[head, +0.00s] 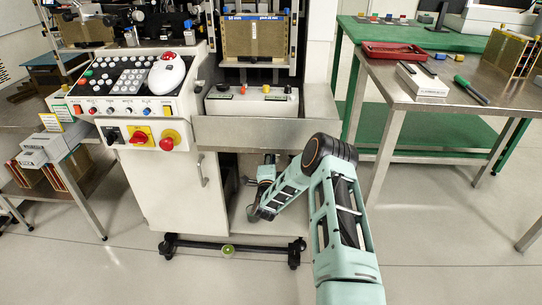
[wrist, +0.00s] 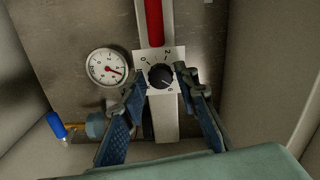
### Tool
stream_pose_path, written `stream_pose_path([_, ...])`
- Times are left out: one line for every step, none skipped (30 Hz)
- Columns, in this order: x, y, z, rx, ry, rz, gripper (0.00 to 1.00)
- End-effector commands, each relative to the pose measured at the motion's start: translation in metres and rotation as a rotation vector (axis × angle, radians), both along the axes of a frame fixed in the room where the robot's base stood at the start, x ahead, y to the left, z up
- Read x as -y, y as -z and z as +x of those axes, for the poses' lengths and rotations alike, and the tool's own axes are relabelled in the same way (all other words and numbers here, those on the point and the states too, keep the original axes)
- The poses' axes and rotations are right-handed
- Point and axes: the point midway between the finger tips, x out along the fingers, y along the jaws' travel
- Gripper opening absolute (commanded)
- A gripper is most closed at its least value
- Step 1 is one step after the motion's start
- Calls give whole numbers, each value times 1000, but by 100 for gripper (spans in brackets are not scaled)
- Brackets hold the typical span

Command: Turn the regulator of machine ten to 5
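The regulator's black knob (wrist: 161,76) sits on a white dial plate (wrist: 150,58) marked with numbers, among them 0, 2 and 6. The knob's pointer is too small to read surely. My gripper (wrist: 160,80) is open, with one blue-grey finger on each side of the knob. Small gaps seem to show between the fingertips and the knob; I cannot tell whether either touches. In the head view my arm reaches down into the lower opening of the machine (head: 172,200), and the regulator is hidden there. No machine number is legible.
A round gauge (wrist: 107,67) with a red needle is left of the dial. A red pipe (wrist: 154,22) runs above it. A blue-handled valve (wrist: 57,125) is at lower left. Compartment walls stand close on both sides. A steel table (head: 400,88) stands to the right.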

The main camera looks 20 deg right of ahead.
Motion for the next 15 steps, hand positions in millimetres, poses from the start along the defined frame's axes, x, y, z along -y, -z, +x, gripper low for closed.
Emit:
stream_pose_path([0,0,0,1,0,0,28])
stream_pose_path([0,0,0,1,0,0,28])
stream_pose_path([0,0,-1,0,0,0,28])
stream_pose_path([-1,0,-2,0,0,0,28])
stream_pose_path([-1,0,-3,0,0,0,28])
stream_pose_path([-3,0,-6,0,0,-1,28])
stream_pose_path([-4,0,-9,0,0,-1,28])
stream_pose_path([-5,0,-12,-1,-1,0,28])
stream_pose_path([-7,0,-17,-1,-1,0,28])
stream_pose_path([-9,0,-21,-2,-1,0,28])
stream_pose_path([-11,0,-26,-2,-1,0,28])
stream_pose_path([-14,0,-33,-3,-2,0,28])
stream_pose_path([-16,0,-38,-3,-2,0,28])
stream_pose_path([-18,0,-43,-3,-2,0,28])
stream_pose_path([-21,0,-51,-3,-2,0,28])
